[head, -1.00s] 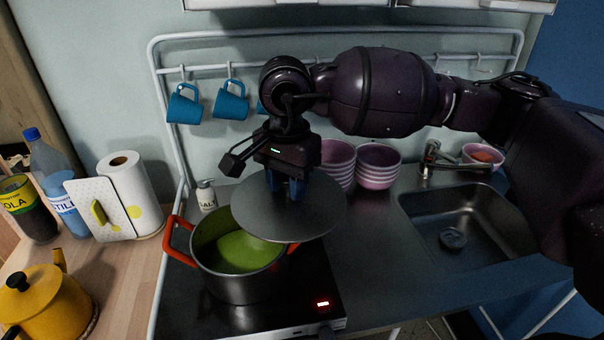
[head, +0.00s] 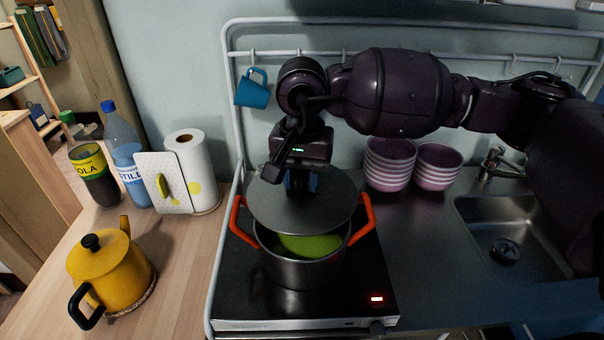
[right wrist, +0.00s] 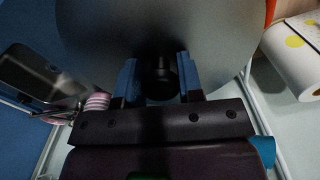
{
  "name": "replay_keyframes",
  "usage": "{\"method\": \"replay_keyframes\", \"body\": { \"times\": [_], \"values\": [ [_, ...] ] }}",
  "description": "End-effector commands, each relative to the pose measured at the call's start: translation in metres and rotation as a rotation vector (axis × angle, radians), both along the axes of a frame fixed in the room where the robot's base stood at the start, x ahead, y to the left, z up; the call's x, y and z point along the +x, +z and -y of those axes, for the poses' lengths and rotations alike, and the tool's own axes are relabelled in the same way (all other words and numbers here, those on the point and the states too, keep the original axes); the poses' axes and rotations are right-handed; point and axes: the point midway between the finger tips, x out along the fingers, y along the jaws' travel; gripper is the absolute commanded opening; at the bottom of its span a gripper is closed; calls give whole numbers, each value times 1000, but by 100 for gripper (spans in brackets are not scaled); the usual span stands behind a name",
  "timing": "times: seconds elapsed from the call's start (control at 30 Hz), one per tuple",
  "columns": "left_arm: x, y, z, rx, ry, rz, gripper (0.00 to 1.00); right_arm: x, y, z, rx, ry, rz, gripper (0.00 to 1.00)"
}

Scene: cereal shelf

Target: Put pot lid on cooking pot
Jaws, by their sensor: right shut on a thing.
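The pot lid (head: 331,213) is a round grey metal disc. My right gripper (head: 300,185) is shut on its knob and holds it over the cooking pot. In the right wrist view the lid (right wrist: 110,40) fills the top, with its dark knob between the blue fingertips of the gripper (right wrist: 161,78). The cooking pot (head: 300,272) is steel with two red-orange handles and green contents. The lid covers the back part of the opening, and the green contents show at the front. I cannot tell whether lid and rim touch. My left gripper is not in view.
The pot stands on a black hob (head: 350,295). Pink bowls (head: 390,165) are stacked behind to the right, left of the sink (head: 515,235). A yellow kettle (head: 108,268), paper towel roll (head: 195,170) and bottles (head: 125,155) stand on the wooden counter at left.

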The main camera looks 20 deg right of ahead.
Motion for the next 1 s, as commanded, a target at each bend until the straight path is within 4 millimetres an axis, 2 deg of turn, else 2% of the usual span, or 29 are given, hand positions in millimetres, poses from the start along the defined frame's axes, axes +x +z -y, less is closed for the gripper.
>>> {"method": "replay_keyframes", "body": {
  "times": [0.43, 0.63, 1.0],
  "values": [
    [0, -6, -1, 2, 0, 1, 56, 0, -35, 0, 0, -2, -1, 6],
    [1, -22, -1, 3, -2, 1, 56, 0, -52, 0, 0, -1, 0, 6],
    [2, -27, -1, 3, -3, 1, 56, 0, -57, 0, 0, -2, 1, 6]
  ]
}}
